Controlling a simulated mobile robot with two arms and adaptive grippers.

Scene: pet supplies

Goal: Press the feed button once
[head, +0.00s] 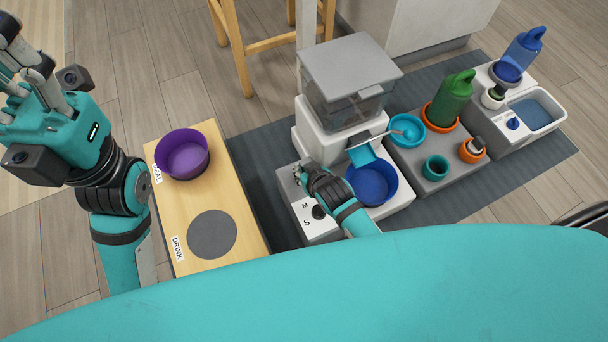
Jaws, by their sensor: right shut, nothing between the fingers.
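The pet feeder (349,75) stands right of centre, with a grey-lidded clear hopper on a white body and base. A blue bowl (372,182) sits on its base under a light-blue chute. A dark knob (319,212) with M and S marks is on the base's front left. My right gripper (300,172) is shut and empty, its tips low over the base's left side, left of the bowl. The feed button is not visible; my gripper may hide it. I cannot tell whether the tips touch anything. My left gripper (18,75) is raised at the far left, away from the feeder.
A wooden board (230,180) left of the feeder holds a purple bowl (183,154) at MEAL and an empty grey disc (212,234) at DRINK. A grey stand (435,160) with a green bottle (450,98) and cups is to the right, beside a water unit (540,112).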

